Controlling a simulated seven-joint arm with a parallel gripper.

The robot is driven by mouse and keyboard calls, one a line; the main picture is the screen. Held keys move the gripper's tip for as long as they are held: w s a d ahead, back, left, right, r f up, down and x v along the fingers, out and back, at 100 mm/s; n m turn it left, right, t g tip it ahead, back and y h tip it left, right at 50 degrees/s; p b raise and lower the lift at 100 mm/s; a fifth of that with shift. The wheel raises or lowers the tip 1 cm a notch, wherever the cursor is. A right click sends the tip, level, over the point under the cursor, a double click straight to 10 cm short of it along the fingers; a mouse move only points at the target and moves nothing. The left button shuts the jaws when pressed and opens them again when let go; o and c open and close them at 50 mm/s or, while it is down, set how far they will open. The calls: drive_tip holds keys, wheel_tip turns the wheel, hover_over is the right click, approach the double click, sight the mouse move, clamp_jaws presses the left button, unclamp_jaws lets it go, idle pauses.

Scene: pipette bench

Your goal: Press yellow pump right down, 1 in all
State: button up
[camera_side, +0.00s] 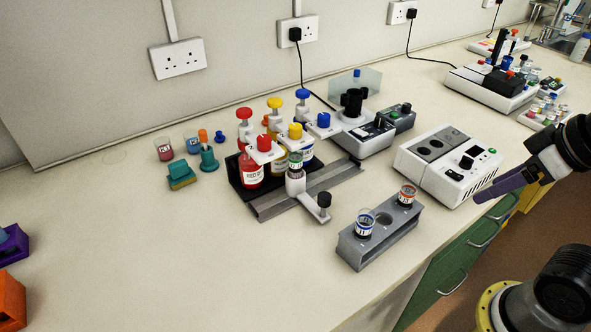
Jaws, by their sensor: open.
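The yellow pump (274,103) stands between the red pump (244,114) and the blue pump (302,94) at the back of the dispenser. Its round yellow top sits raised on a pale stem. A second yellow cap (295,131) is on the spout block in front of it. The yellow bottle is mostly hidden. A small vial with a green band (295,160) stands on the sliding carriage (312,203), below the yellow spout. My gripper (487,202) is open and empty at the right, with purple fingers pointing left, far from the pumps.
A grey rack (352,247) with two vials stands in front of the dispenser. A white instrument box (425,180) lies between my gripper and the dispenser. A dark-topped device (367,138) is close behind the dispenser's right end.

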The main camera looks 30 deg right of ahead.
clamp_jaws()
idle(0.3)
idle(1.5)
